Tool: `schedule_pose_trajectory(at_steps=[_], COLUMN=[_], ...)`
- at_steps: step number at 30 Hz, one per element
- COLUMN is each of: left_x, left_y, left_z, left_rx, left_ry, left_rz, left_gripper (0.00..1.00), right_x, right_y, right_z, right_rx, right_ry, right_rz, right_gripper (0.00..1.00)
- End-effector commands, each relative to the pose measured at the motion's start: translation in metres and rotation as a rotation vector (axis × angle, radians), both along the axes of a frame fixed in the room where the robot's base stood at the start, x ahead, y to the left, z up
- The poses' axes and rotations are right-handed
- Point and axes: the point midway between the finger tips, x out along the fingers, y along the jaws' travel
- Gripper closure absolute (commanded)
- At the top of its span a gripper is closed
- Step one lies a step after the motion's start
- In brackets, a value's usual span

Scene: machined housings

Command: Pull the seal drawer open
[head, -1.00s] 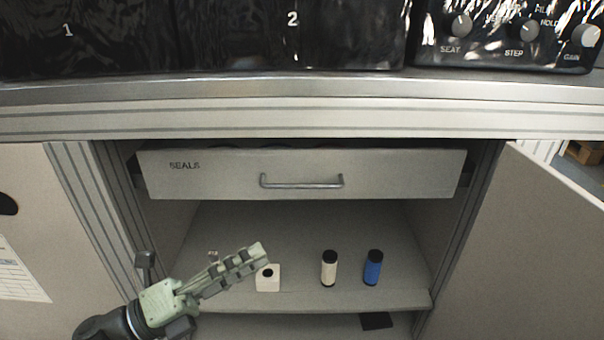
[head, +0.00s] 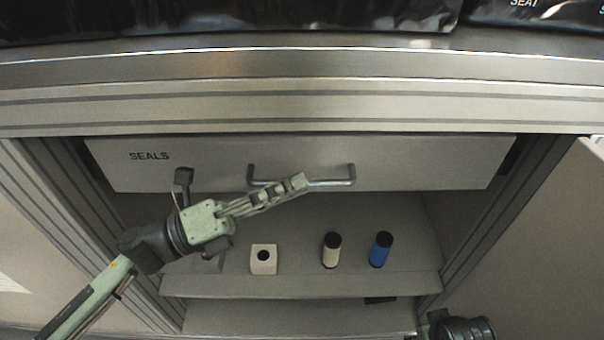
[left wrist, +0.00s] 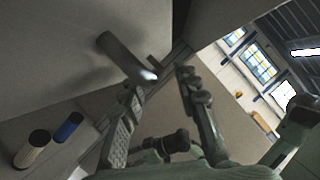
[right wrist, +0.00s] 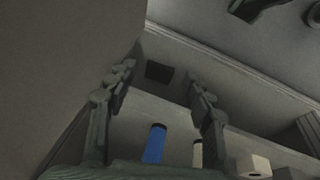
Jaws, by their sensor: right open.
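The seal drawer (head: 420,162), marked SEALS, is a grey front under the bench top. Its bar handle (head: 333,182) runs across the lower middle of the front. My left gripper (head: 299,184) overlaps the middle of the handle in the head view. In the left wrist view its fingers (left wrist: 160,85) are apart, and the handle (left wrist: 124,54) reaches toward the gap between the fingertips. I cannot tell whether they touch it. My right gripper (right wrist: 160,75) is open and empty in the right wrist view, at the right side of the cabinet.
On the shelf (head: 300,284) below stand a white block (head: 263,260) with a dark hole, a cream bottle (head: 331,252) and a blue bottle (head: 380,250). An open cabinet door (head: 560,240) is at the right. The bench top edge (head: 300,65) overhangs the drawer.

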Motion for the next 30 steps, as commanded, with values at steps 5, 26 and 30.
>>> schedule_pose_trajectory(at_steps=[5, 26, 30], left_x=[0.007, 0.008, 0.008], left_y=[-0.018, -0.022, -0.022], left_z=[0.005, 0.005, 0.005], left_rx=[0.0, 0.0, 0.0], left_ry=[0.001, 0.002, 0.002], left_rz=[0.001, 0.001, 0.0], left_gripper=[0.69, 1.0, 1.0], right_x=[0.001, 0.002, 0.003], right_y=[0.001, 0.001, 0.001], right_z=[-0.009, -0.012, -0.012], right_rx=[0.007, 0.008, 0.007], right_ry=[0.003, 0.001, 0.001], right_rz=[0.0, 0.0, 0.0], right_gripper=[0.48, 0.48, 0.48])
